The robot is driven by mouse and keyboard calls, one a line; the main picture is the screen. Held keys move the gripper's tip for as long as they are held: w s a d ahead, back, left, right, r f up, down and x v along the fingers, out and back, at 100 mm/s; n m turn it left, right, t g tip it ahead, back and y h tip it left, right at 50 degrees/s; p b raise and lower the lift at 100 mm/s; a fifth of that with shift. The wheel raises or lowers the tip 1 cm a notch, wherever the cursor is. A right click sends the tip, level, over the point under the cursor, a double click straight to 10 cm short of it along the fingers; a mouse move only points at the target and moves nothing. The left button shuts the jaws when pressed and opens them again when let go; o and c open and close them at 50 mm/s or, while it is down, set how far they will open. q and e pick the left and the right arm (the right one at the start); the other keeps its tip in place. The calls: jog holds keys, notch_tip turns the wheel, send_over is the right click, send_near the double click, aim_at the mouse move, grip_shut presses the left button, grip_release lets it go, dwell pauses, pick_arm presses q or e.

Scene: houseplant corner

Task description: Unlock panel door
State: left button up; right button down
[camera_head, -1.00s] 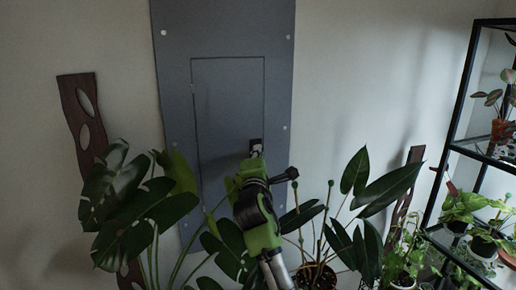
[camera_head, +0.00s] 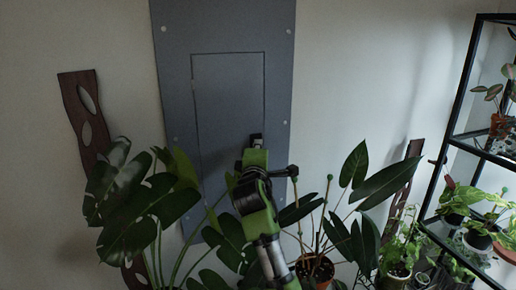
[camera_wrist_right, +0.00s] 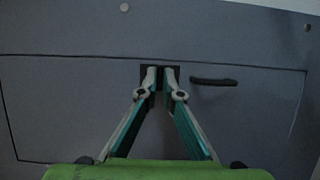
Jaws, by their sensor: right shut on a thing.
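The grey panel door (camera_head: 225,100) is a closed-looking rectangle set in a larger grey wall panel (camera_head: 172,60). A small dark latch (camera_head: 260,136) sits near the door's right edge; in the right wrist view the latch (camera_wrist_right: 145,75) shows as a dark plate at the door's edge. My right gripper (camera_head: 256,145) reaches up to it, its green wrist covering part of it. In the right wrist view the right gripper (camera_wrist_right: 160,75) has its fingertips close together, shut on the latch. What lies between the tips is mostly hidden. My left gripper is not in view.
A dark bar handle (camera_wrist_right: 213,82) lies beside the latch. A large-leaved plant (camera_head: 130,205) stands at left and another plant (camera_head: 375,195) at right, both close around my arm. A black shelf rack (camera_head: 450,130) with potted plants stands far right.

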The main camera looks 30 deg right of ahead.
jog(key=c, duration=2.2)
grip_release()
jog(key=shift+r, duration=0.25)
jog(key=shift+c, duration=0.2)
jog(key=shift+f, duration=0.25)
jog(key=v, duration=1.1)
jog(key=shift+s+a, duration=0.2)
jog(key=shift+s, duration=0.15)
